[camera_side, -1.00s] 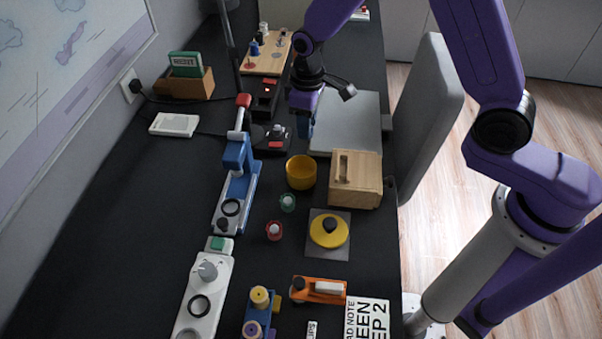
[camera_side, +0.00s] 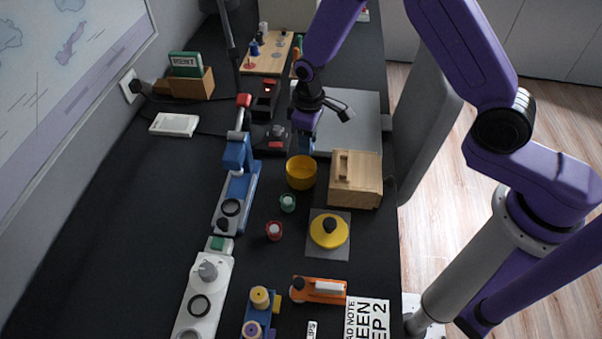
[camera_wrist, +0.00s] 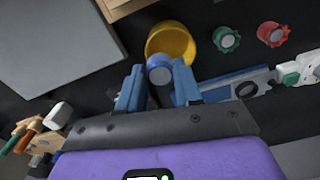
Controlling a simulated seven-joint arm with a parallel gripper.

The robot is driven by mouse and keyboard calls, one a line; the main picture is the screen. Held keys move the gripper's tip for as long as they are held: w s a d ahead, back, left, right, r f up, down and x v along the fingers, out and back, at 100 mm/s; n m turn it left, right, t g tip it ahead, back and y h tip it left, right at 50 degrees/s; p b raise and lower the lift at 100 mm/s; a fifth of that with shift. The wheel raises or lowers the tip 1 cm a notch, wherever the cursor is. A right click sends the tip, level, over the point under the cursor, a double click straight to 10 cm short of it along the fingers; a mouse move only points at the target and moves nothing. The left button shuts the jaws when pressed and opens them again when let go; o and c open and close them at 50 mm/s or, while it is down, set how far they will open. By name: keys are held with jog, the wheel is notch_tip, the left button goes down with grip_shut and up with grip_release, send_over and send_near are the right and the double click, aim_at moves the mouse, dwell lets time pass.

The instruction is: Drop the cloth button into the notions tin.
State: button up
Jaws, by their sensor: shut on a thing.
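The notions tin is a yellow open round tin (camera_side: 300,175) on the dark desk; it also shows in the wrist view (camera_wrist: 180,38). My gripper (camera_wrist: 158,80) is shut on a round blue-grey piece, the cloth button (camera_wrist: 159,72), held between the blue fingertips. In the wrist view the button overlaps the tin's near rim. In the side view my gripper (camera_side: 305,146) is just behind the tin, and the button is hidden there. I cannot tell the button's exact height over the rim. A yellow lid with a black knob (camera_side: 328,231) lies on a grey square in front.
A wooden box (camera_side: 355,180) stands right of the tin. A blue press-like tool (camera_side: 237,180) stands left. A green-rimmed spool (camera_side: 287,202) and a red-rimmed one (camera_side: 274,231) stand in front. A grey panel (camera_side: 352,115) lies behind.

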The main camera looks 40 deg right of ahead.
jog(key=o, duration=1.2)
jog(key=shift+r, duration=0.1)
notch_tip(320, 180, up, 17)
jog(key=shift+r, duration=0.15)
jog(key=shift+s, duration=0.15)
